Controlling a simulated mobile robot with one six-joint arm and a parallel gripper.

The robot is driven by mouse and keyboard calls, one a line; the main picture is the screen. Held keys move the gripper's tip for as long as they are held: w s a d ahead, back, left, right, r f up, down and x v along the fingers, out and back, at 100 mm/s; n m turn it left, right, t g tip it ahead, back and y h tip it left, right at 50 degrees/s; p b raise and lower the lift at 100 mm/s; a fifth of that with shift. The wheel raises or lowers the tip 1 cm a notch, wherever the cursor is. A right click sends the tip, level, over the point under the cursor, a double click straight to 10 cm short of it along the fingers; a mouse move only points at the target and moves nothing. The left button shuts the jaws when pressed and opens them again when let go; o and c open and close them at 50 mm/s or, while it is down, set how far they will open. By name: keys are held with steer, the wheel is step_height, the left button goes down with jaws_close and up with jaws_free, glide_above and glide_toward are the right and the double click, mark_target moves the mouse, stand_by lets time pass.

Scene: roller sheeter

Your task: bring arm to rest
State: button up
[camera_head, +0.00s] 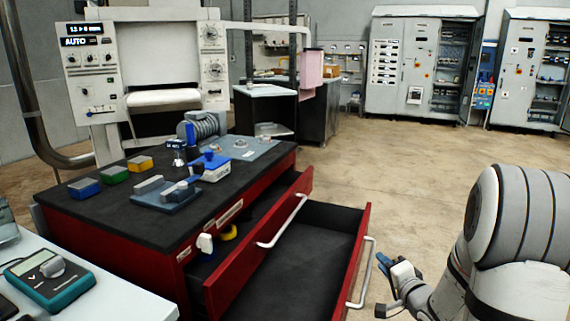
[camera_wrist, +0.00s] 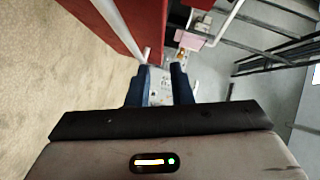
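My arm reaches in from the lower right of the head view. My gripper (camera_head: 383,285) is beside the open lower drawer (camera_head: 310,262), to the right of its handle (camera_head: 362,272), with clear floor behind it. In the wrist view the two blue fingers of my gripper (camera_wrist: 160,85) stand apart with nothing between them. A red drawer front and a pale handle bar (camera_wrist: 147,54) show just beyond the fingers. Whether a finger touches the handle cannot be told.
The red cabinet's upper drawer (camera_head: 262,222) is also partly open, with a yellow ring (camera_head: 229,233) inside. Tools and small boxes lie on its dark top (camera_head: 100,212). A white table (camera_head: 120,300) with a teal meter (camera_head: 50,281) is at lower left. Open floor (camera_head: 420,170) lies to the right.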

step_height(320, 180, up, 10)
steer(key=s+n+g+h+p, duration=0.2)
steer(key=n+g+h+p, duration=0.1)
steer(key=p, duration=0.4)
steer(key=s+a+r+n+g+p, duration=0.4)
steer(key=s+r, duration=0.5)
steer(key=s, duration=0.3)
steer(key=s+a+r+n+g+p, duration=0.5)
steer(key=s+r+p, duration=0.4)
steer(key=s, duration=0.3)
steer(key=a+g+p, duration=0.1)
steer(key=a, duration=0.1)
steer(key=shift+a+p, duration=0.4)
